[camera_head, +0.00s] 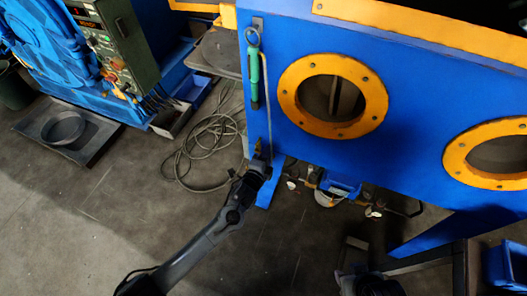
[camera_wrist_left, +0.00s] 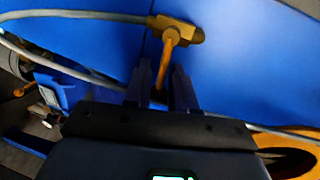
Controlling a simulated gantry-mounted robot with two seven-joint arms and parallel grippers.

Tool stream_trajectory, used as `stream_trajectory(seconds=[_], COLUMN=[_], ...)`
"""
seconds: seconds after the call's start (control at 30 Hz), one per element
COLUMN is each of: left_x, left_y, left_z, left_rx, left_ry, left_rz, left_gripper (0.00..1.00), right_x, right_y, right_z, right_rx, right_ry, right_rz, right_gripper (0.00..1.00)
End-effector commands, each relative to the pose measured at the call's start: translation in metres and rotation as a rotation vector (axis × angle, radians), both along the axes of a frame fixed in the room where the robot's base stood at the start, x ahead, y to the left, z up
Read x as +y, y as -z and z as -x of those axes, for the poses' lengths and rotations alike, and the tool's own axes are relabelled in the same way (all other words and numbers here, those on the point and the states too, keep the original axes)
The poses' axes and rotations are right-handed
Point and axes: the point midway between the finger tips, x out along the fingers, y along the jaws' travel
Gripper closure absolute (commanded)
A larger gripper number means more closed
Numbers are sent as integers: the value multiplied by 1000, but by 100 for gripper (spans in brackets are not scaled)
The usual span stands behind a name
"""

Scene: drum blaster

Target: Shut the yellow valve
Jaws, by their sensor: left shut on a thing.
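The yellow valve (camera_head: 258,146) is on the lower left edge of the blue cabinet, small and partly hidden by my gripper in the head view. In the left wrist view, its brass body (camera_wrist_left: 182,32) joins a grey hose, and its yellow handle (camera_wrist_left: 165,62) points down toward my gripper. My left gripper (camera_head: 260,160) reaches up to the valve from below. In the left wrist view its two dark fingers (camera_wrist_left: 161,82) stand on either side of the handle's lower end and are shut on it. A dark part at the bottom of the head view may be my right arm; its fingers are unclear.
The blue cabinet (camera_head: 420,130) has round orange-rimmed openings. A green blaster handle (camera_head: 254,78) hangs left of them, with a hose beside it. Coiled cable (camera_head: 205,145) lies on the floor to the left. Blue bins and clutter sit under the cabinet. The floor at lower left is clear.

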Motion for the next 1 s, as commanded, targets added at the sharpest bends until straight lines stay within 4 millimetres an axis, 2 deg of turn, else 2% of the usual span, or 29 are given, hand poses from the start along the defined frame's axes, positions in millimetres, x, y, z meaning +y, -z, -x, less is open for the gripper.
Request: stream_trajectory(seconds=[0.3, 0.77, 0.8, 0.9, 1.0], left_x=[-6, -6, -6, -6, -6], left_y=[4, 6, 6, 6, 6], left_z=[0, 1, 1, 0, 0], left_rx=[-29, -31, -31, -32, -33], left_ry=[9, 9, 9, 9, 9], left_rz=[-91, -103, -103, -102, -101], left_gripper=[100, 100, 71, 55, 55], right_x=[-2, -1, -1, 0, 0], right_y=[-3, -3, -3, -3, -3], right_z=[0, 0, 0, 0, 0], right_rx=[0, 0, 0, 0, 0], right_ry=[-6, -4, -3, -2, 0], right_rz=[8, 5, 4, 2, -1], right_gripper=[57, 57, 57, 57, 57])
